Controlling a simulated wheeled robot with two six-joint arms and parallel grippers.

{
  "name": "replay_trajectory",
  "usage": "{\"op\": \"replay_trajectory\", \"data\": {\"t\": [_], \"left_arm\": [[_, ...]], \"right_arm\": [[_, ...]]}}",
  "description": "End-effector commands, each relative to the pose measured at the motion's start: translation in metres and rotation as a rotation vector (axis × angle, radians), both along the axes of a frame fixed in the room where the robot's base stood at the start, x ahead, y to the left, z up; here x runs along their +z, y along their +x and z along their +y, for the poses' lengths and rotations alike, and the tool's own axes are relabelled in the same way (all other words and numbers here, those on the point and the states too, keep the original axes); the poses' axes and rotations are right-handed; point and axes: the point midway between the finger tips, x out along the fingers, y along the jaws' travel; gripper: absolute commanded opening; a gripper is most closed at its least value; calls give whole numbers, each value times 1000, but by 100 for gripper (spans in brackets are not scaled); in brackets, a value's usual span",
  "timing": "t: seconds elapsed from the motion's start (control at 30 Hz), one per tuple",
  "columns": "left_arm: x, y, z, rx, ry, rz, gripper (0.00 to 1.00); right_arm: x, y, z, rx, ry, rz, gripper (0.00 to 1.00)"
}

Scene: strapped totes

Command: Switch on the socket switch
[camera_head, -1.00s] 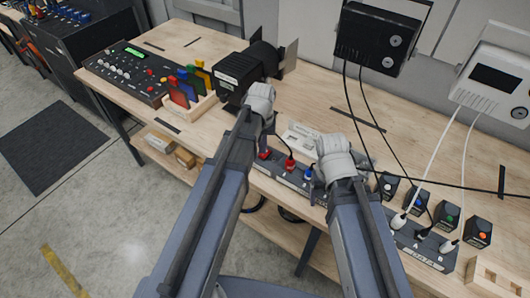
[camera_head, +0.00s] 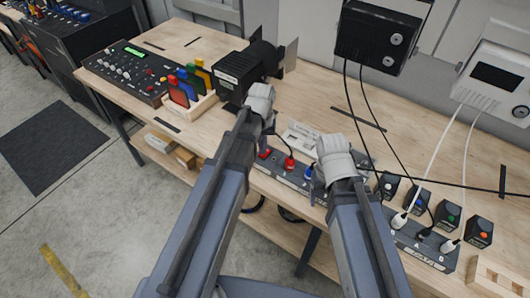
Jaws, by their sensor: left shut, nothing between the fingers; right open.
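A long grey socket strip (camera_head: 284,174) lies along the front edge of the bench. It carries red plug or switch pieces (camera_head: 290,162) and a blue one (camera_head: 308,172); I cannot tell which piece is the switch or its state. A second grey strip (camera_head: 425,250), with white and black plugs in it, is at the right. My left gripper (camera_head: 268,128) is shut and empty, above and behind the strip's left end. My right gripper (camera_head: 318,190) is open, close to the first strip's right part; its fingers are mostly hidden by my wrist.
Small black boxes with coloured buttons (camera_head: 447,215) stand behind the second strip. Two wall units (camera_head: 382,38) trail cables over the bench. A projector-like device (camera_head: 245,72), a rack of coloured cards (camera_head: 195,100) and a control panel (camera_head: 125,70) stand left.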

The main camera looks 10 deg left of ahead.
Motion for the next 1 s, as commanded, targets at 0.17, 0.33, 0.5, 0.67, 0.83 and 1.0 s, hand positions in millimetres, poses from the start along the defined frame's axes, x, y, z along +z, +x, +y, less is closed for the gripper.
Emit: {"op": "replay_trajectory", "data": {"t": [0.17, 0.33, 0.5, 0.67, 0.83, 1.0], "left_arm": [[-3, 0, 0, 0, 0, 0, 0], [-6, 0, 0, 0, 0, 0, 0], [-8, 0, 0, 0, 0, 0, 0], [-10, 0, 0, 0, 0, 0, 0], [-13, 0, 0, 0, 0, 0, 0], [-10, 0, 0, 0, 0, 0, 0]], "right_arm": [[-3, 0, 0, 0, 0, 0, 75], [-6, 0, 0, 0, 0, 0, 75], [-8, 0, 0, 0, 0, 0, 75], [-11, 0, 0, 0, 0, 0, 75], [-13, 0, 0, 0, 0, 0, 75], [-10, 0, 0, -1, 0, 0, 75]]}}
